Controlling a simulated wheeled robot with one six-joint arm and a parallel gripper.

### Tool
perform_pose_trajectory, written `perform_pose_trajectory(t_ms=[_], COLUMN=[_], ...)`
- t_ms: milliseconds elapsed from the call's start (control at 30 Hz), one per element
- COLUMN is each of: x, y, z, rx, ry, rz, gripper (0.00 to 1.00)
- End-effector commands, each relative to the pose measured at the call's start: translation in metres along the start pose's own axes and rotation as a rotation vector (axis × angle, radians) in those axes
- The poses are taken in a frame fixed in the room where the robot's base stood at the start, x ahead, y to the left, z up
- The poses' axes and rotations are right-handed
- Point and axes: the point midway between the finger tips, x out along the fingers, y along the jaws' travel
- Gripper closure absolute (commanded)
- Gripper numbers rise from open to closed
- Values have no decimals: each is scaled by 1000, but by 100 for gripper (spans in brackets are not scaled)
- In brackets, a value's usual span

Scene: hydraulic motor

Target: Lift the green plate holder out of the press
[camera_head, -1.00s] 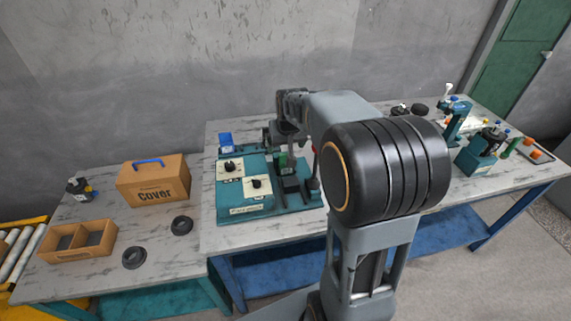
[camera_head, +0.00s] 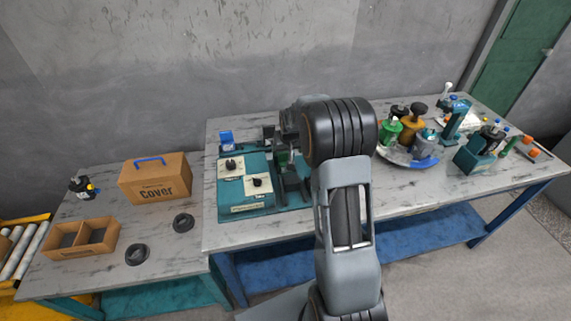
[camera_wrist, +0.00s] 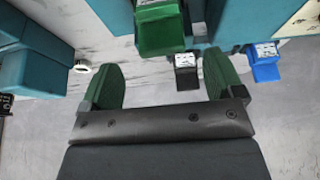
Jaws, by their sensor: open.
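The teal press (camera_head: 245,207) stands on the table in the middle of the head view, with two cream dial panels on it. The green plate holder (camera_head: 281,159) is a small green patch at the press, partly covered by my arm. In the wrist view the green plate holder (camera_wrist: 160,32) is a green block at the top, between teal parts. My gripper (camera_wrist: 161,75) has two green-padded fingers, open and empty. The block lies ahead of the gap between them, apart from both pads. In the head view my arm hides most of the gripper.
A cardboard "Cover" box (camera_head: 155,181), a divided tray (camera_head: 80,238) and black rings (camera_head: 183,222) lie on the left table. A round dish (camera_head: 405,156) with bottles stands right of my arm. A blue box (camera_wrist: 265,62) is right of my gripper in the wrist view.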

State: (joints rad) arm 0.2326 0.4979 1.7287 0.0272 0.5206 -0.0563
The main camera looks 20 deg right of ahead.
Motion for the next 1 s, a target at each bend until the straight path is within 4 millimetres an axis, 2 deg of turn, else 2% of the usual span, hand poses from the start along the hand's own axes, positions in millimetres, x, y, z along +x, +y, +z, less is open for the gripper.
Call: perform_pose_trajectory(t_ms=[300,633,1000], x=[39,44,44], y=[-2,-1,-1], z=[0,0,0], rx=[0,0,0], ry=[-4,-1,-2], rz=[0,0,0], gripper=[13,13,48])
